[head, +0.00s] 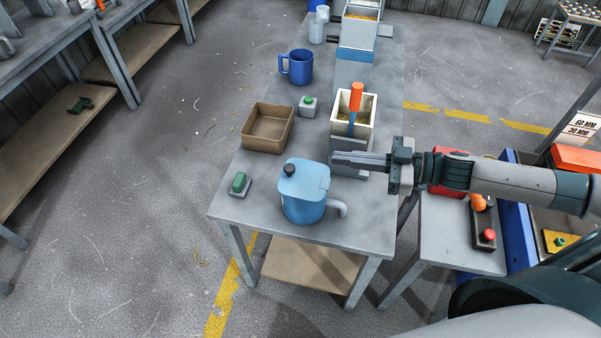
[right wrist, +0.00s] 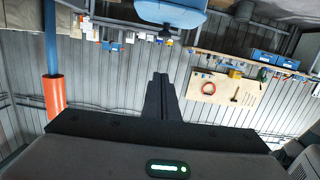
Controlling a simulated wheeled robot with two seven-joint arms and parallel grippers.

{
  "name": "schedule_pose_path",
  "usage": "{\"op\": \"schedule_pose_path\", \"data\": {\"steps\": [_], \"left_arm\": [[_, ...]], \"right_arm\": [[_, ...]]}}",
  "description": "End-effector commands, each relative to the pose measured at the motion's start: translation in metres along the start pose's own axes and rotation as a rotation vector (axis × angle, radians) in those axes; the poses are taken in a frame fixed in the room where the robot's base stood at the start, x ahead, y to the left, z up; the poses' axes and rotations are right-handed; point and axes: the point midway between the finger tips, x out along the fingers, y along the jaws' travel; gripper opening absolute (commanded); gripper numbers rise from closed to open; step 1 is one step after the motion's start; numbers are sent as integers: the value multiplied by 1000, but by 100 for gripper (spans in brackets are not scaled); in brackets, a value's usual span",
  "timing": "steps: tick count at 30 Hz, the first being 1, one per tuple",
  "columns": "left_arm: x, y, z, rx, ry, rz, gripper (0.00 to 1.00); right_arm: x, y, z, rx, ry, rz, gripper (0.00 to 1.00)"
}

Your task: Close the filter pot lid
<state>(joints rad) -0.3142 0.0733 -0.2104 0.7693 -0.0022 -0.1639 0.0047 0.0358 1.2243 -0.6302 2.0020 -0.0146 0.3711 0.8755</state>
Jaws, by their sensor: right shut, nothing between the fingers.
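In the right wrist view the gripper (right wrist: 160,78) shows shut fingers, with a light blue part of the pot (right wrist: 170,14) at the top. My left gripper is not in view.
Behind the gripper stands a cream container (head: 354,103) with an orange-handled tool (head: 356,97). A brown tray (head: 267,128), a green-button box (head: 309,106) and a blue mug (head: 297,67) are further back. A green switch (head: 239,183) sits left of the pot. The front right table corner is clear.

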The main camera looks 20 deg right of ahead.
Motion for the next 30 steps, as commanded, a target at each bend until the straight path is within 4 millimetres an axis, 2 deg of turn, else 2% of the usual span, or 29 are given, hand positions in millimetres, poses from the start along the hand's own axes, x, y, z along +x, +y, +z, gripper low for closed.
{"op": "schedule_pose_path", "data": {"steps": [2, 16, 23, 30], "left_arm": [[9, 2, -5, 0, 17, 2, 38], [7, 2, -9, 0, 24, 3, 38], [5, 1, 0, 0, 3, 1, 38], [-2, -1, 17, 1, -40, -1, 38]], "right_arm": [[-1, -2, 3, 0, -14, -2, 0], [-2, -2, -1, 2, -20, 0, 0], [7, -2, -2, 3, -18, -1, 0], [27, -2, -3, 2, -17, 0, 0]]}}
